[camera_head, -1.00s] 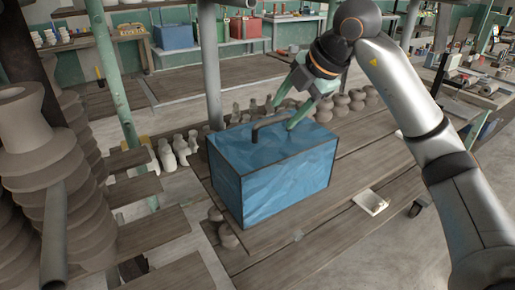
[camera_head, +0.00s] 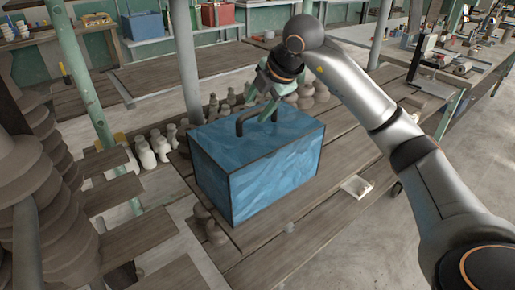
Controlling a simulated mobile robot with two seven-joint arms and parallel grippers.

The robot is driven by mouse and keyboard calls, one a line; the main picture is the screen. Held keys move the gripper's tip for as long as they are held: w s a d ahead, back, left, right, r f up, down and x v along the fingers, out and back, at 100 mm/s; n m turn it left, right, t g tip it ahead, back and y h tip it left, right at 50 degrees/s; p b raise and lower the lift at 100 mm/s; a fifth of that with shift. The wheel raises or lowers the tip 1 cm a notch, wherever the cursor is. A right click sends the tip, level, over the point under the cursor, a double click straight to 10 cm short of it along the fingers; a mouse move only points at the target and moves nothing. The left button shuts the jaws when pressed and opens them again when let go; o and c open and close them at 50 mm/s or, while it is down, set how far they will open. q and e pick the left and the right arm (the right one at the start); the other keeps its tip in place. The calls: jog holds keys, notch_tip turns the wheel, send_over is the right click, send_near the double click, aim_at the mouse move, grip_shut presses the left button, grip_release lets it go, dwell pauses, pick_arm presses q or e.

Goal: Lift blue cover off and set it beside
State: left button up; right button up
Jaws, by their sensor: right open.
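The blue cover (camera_head: 262,172) is a box-shaped lid with dark edges, standing upright on the wooden table. A dark bar handle (camera_head: 241,125) rises from its top. My right gripper (camera_head: 262,102) comes in from the upper right, with its green fingers open at the handle. One finger overlaps the handle's right end in the picture; I cannot tell whether it touches. What is under the cover is hidden. My left gripper is not in view.
The wooden table (camera_head: 330,150) has bare boards right of the cover. A small white tray (camera_head: 357,186) lies there. Pale clay pieces (camera_head: 146,155) stand behind and left of the cover. A green post (camera_head: 85,80) and a grey pole (camera_head: 186,65) rise behind. Stacked clay forms fill the left.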

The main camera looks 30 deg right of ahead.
aim_at(255, 111)
jog(key=x, duration=0.3)
jog(key=shift+f, duration=0.35)
grip_shut()
jog(key=shift+r, duration=0.1)
dwell(1.0)
